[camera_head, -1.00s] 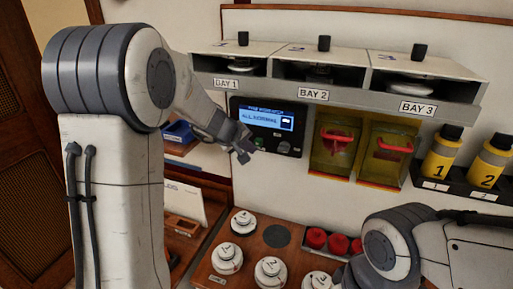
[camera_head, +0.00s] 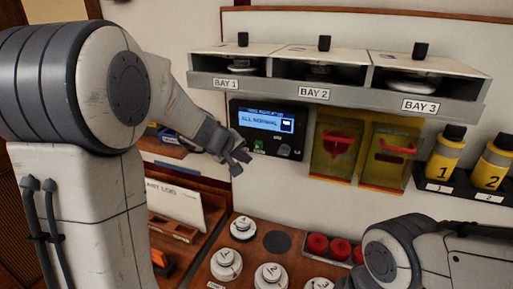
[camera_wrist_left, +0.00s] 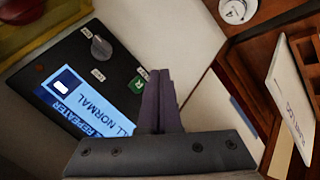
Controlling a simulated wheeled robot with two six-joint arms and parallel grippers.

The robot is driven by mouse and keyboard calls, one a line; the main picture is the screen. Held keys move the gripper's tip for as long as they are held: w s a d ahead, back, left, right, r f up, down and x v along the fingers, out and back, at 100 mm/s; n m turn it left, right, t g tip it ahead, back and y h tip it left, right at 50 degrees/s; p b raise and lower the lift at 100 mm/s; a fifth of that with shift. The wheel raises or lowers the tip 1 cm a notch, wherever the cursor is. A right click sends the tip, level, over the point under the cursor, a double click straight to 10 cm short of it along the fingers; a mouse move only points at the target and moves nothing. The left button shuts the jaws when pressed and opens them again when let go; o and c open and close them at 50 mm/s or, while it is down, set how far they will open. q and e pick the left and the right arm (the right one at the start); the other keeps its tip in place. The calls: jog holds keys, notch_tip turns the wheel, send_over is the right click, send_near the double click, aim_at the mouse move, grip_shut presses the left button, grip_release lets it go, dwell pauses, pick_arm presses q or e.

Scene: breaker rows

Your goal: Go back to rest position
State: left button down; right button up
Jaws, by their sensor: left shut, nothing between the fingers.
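My left gripper (camera_head: 238,160) is shut and empty, just left of the lower edge of the dark alarm panel (camera_head: 268,128). In the left wrist view its two fingers (camera_wrist_left: 159,100) lie together in front of the panel (camera_wrist_left: 93,82), whose blue screen reads "ALL NORMAL". The fingers appear to hide part of the panel near a green key label. I cannot tell whether they touch it. My right arm (camera_head: 420,250) enters at the lower right; its gripper is not in view.
Bays 1 to 3 (camera_head: 335,90) hang above the panel. Several white round pieces (camera_head: 228,262) and red caps (camera_head: 317,243) stand on the wooden counter below. A log card (camera_head: 175,205) stands at the left.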

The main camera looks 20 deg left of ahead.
pick_arm(q)
jog(key=s+d+f+m+g+h+b, duration=0.15)
jog(key=s+d+m, duration=0.25)
jog(key=s+d, duration=0.4)
jog(key=s+d+f+m+g+h, duration=0.1)
jog(key=s+d+f+m+g, duration=0.25)
jog(key=d, duration=0.65)
jog(key=s+f+m+g+y, duration=0.2)
jog(key=s+m, duration=0.2)
jog(key=s, duration=0.7)
jog(key=s+f+m+g+y+b, duration=0.1)
jog(key=s+m, duration=0.4)
jog(key=s, duration=0.6)
jog(key=shift+d+f+g+y, duration=0.2)
jog(key=shift+f+g+y, duration=0.2)
jog(key=shift+f, duration=0.2)
